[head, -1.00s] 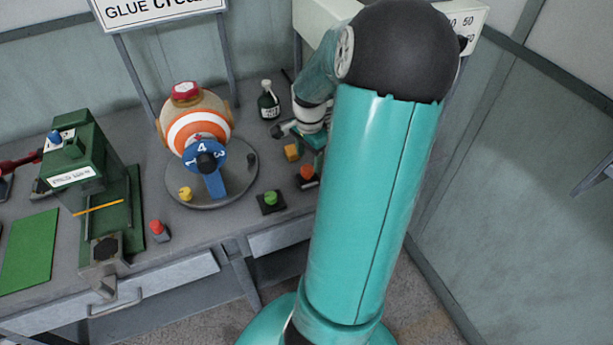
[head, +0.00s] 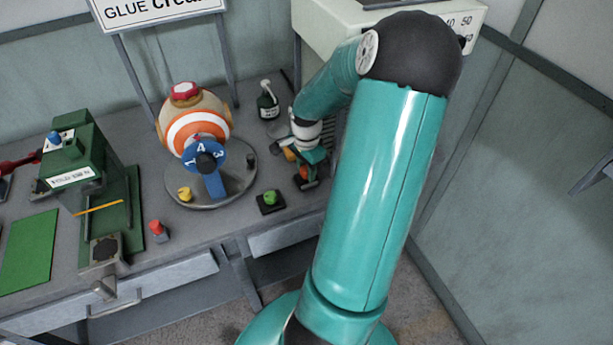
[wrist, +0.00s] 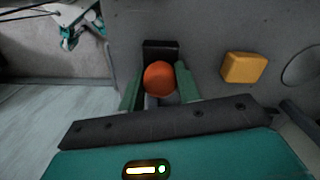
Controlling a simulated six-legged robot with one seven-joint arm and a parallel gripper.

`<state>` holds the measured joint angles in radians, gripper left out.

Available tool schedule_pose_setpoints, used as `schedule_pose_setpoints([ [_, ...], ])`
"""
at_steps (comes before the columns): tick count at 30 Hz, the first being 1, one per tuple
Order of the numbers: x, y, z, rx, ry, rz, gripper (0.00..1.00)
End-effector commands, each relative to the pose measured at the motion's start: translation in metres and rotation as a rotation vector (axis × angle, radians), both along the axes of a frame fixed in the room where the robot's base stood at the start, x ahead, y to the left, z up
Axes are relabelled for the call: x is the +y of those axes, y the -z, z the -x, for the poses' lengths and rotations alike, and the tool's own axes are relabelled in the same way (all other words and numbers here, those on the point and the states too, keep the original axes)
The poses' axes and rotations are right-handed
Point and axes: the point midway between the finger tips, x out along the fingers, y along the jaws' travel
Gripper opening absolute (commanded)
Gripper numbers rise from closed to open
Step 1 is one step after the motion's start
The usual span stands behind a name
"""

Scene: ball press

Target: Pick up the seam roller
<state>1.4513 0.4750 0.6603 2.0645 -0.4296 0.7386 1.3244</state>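The thing I take as the seam roller (wrist: 159,78) has a round orange-red top, a grey stem and a black base; no roller part is clear to see. In the head view its orange top (head: 301,173) shows near the bench's front edge, partly behind my gripper (head: 311,166). In the wrist view my gripper (wrist: 160,90) is open, with one green finger on each side of the orange top and narrow gaps between. The stem's lower part is hidden behind the gripper body.
A yellow block (wrist: 244,68) lies close on the right in the wrist view. A green knob on a black base (head: 270,199) stands left of my gripper. Further left is a round turntable (head: 235,190) with a striped ball (head: 190,122). A dark bottle (head: 267,104) stands behind.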

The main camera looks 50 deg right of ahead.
Motion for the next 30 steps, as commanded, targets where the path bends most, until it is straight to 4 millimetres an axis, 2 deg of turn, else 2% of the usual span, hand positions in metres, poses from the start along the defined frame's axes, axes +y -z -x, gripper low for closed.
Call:
schedule_pose_setpoints([
  [9,0.000,-0.002,0.000,-0.001,0.000,0.001,0.04],
  [14,-0.001,-0.011,0.000,-0.001,0.000,0.005,0.04],
  [19,0.001,-0.037,0.001,0.000,0.000,0.006,0.04],
  [30,0.037,-0.095,0.037,-0.001,0.001,0.008,0.04],
])
